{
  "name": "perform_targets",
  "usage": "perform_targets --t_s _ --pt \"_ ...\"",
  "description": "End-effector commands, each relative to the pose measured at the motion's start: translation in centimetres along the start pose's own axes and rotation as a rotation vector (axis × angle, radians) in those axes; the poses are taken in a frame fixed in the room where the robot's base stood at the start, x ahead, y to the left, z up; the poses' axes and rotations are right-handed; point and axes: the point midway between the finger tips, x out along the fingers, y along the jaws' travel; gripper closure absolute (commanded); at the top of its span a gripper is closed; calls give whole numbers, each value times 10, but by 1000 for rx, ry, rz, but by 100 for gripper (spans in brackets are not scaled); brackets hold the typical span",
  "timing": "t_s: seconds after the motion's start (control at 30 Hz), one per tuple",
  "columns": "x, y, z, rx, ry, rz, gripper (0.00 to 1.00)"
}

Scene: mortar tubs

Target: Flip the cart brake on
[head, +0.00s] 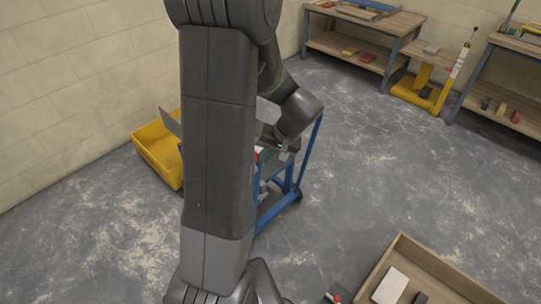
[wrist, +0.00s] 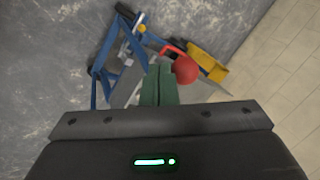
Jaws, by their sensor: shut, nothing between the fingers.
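The blue cart (head: 291,187) stands on the floor, largely hidden in the head view behind my arm. In the wrist view its blue frame (wrist: 128,77) is at the upper left. A red lever with a round red knob (wrist: 185,70) shows in the wrist view, probably the brake handle. My gripper (wrist: 158,70) has green fingers, shut together and empty. The fingertips are just left of the red knob; I cannot tell whether they touch it. In the head view a bit of red (head: 257,156) shows beside my gripper (head: 268,154).
A yellow tub (head: 158,148) is beside the cart, near the wall. A wooden tray (head: 425,268) is at the front right. Wooden benches (head: 347,47) and a yellow stand (head: 428,90) line the back.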

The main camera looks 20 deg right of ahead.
Motion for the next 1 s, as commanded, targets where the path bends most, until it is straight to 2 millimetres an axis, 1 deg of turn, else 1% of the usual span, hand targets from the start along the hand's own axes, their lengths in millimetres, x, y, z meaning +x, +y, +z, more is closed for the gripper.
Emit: perform_targets --t_s 0.23,0.43,0.67,0.87,1.0 --pt "-1 -1 0 0 -3 3 100" --pt "-3 -7 -4 4 -29 34 100" --pt "-2 -10 -8 11 -47 59 100" --pt "-4 -20 -14 18 -82 103 100" --pt "-5 -31 -22 30 -131 164 100"
